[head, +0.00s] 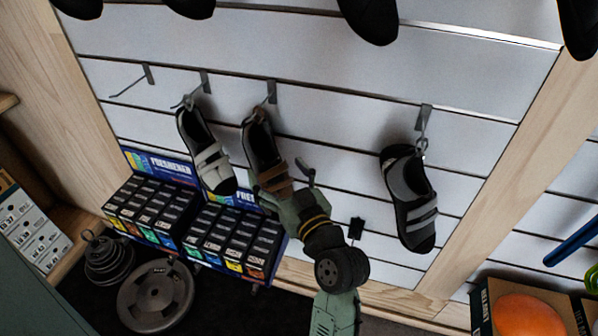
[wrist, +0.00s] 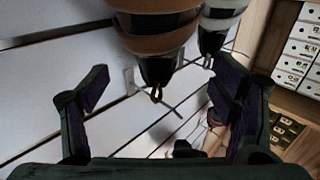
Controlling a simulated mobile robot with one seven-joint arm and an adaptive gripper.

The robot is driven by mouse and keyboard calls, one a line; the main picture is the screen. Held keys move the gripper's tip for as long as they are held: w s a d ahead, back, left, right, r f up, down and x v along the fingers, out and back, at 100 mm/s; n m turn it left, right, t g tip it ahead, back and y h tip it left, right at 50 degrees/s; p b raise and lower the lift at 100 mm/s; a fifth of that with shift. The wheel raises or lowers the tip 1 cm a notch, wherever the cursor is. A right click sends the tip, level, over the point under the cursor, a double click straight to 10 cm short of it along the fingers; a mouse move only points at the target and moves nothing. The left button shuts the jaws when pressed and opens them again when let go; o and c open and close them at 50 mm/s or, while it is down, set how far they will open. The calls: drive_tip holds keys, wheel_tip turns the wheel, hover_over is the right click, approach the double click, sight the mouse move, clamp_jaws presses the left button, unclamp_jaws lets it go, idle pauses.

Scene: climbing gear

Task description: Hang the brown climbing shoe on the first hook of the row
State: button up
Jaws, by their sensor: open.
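The brown climbing shoe (head: 259,143) hangs by its heel from the third hook (head: 271,92) from the left; brown straps show low on it. In the wrist view the brown shoe (wrist: 157,42) is at the top middle, its loop near a hook. The first hook (head: 131,80), at the far left of the row, is bare. My gripper (head: 281,177) is open at the lower part of the brown shoe and partly hides it. In the wrist view my gripper's fingers (wrist: 155,92) are spread, with the shoe between and above them; I see no grip on it.
A white-strapped shoe (head: 208,155) hangs close left of the brown one, on the second hook. A grey-black shoe (head: 410,200) hangs to the right. Freshener boxes (head: 190,222) stand below the row. More dark shoes (head: 370,18) hang above.

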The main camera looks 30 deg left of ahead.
sight(272, 166)
drive_tip(key=shift+d+f, duration=0.35)
drive_tip(key=shift+f, duration=0.2)
drive_tip(key=shift+f+b, duration=0.2)
drive_tip(key=shift+b, duration=0.1)
drive_tip(key=shift+w+a+f+b, duration=0.1)
drive_tip(key=shift+a+b, duration=0.05)
drive_tip(key=shift+b, duration=0.3)
drive_tip(key=b+x, duration=0.1)
drive_tip(key=b, duration=0.2)
drive_tip(key=b+x, duration=0.2)
drive_tip(key=b, duration=0.1)
drive_tip(key=shift+f, duration=0.25)
drive_tip(key=b+x, duration=0.1)
drive_tip(key=b, duration=0.4)
drive_tip(key=shift+w+a+r+b, duration=0.1)
drive_tip(key=shift+w+a+b, duration=0.15)
drive_tip(key=shift+a+b, duration=0.1)
drive_tip(key=x, duration=0.1)
drive_tip(key=p+x, duration=0.1)
drive_tip(key=x, duration=0.1)
drive_tip(key=shift+w+a+r, duration=0.1)
drive_tip(key=shift+a+r, duration=0.2)
drive_tip(key=shift+r, duration=0.05)
drive_tip(key=shift+p+x, duration=0.3)
drive_tip(key=shift+x, duration=0.6)
drive_tip(key=shift+f, duration=0.1)
drive_tip(key=shift+c, duration=0.5)
